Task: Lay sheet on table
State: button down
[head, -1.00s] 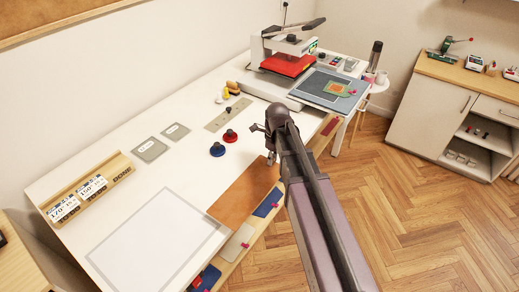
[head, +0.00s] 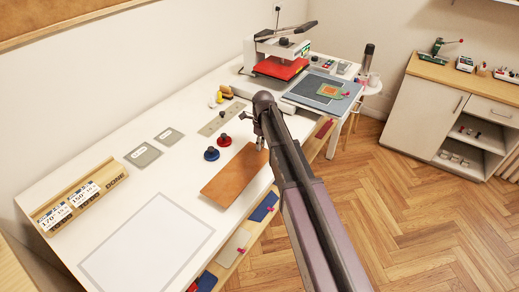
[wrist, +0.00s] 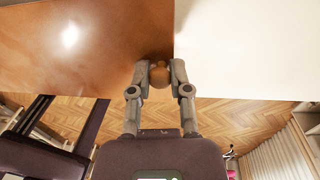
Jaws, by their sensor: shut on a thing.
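The brown leather-like sheet (head: 233,176) lies on or just above the white table (head: 190,205), near its front edge; I cannot tell if it is flat on the top. My gripper (head: 261,143) is at the sheet's right end in the head view, partly hidden by my arm. In the wrist view, my gripper (wrist: 159,73) is shut on a small round tan tab at the corner of the sheet (wrist: 85,45). The bare white table top (wrist: 245,50) shows to the right of the sheet.
A grey-outlined white rectangle (head: 147,246) is at the table's near end. Blue (head: 211,154) and red (head: 225,140) knobbed weights stand behind the sheet. A wooden card holder (head: 80,197) and two grey plates lie further left. A heat press (head: 283,58) stands at the far end.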

jog(key=shift+w, duration=0.1)
jog(key=shift+w, duration=0.25)
jog(key=shift+w+a+f+b, duration=0.1)
jog(key=shift+w+f+b, duration=0.25)
jog(key=shift+f+b, duration=0.25)
notch_tip(320, 180, down, 3)
jog(key=shift+r+b, duration=0.2)
jog(key=shift+b, duration=1.05)
jog(key=c, duration=0.6)
grip_release()
jog(key=shift+o, duration=0.2)
jog(key=shift+r, duration=0.15)
